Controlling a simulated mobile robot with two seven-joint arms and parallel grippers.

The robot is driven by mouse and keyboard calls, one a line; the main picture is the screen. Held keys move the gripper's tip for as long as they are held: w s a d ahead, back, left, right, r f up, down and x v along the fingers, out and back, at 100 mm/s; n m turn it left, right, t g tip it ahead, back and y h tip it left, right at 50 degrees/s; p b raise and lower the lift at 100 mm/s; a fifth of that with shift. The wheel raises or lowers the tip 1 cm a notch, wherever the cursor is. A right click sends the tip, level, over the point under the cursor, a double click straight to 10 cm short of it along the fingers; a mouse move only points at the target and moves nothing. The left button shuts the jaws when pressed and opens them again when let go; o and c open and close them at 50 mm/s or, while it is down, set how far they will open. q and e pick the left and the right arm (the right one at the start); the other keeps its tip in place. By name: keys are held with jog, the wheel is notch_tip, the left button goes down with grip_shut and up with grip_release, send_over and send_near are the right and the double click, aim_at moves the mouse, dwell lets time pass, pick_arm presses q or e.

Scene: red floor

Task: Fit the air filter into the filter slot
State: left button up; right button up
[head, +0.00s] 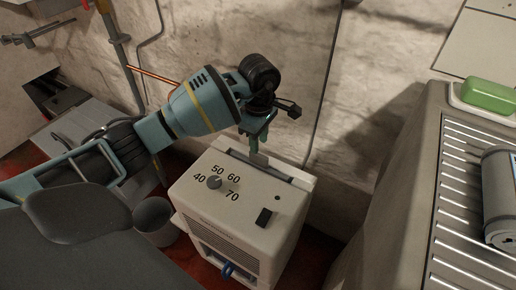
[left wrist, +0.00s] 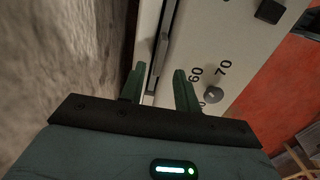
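The beige appliance (head: 225,215) has a dial marked 40 to 70, and a long filter slot (head: 285,179) runs along the back of its top. My left gripper (head: 259,150) points down at this slot. In the left wrist view its two fingers (left wrist: 158,78) are apart, with a visible gap. A thin grey strip (left wrist: 160,55), which looks like the upper edge of the air filter, lies lengthwise in the slot and runs toward the gap between the fingers. I see no contact of both fingers with it. Most of the filter is hidden. My right gripper is not in view.
A rough wall (head: 375,70) stands close behind the appliance. A grey bucket (head: 154,218) stands to its left. At the right is a ribbed grey counter (head: 450,205) with a green soap bar (head: 488,95) and a metallic cylinder (head: 499,195). A dark cable runs down the wall.

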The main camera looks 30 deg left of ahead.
pick_arm(q)
notch_tip(320, 180, up, 6)
jog(key=shift+f+p, duration=0.15)
jog(key=shift+p, duration=0.3)
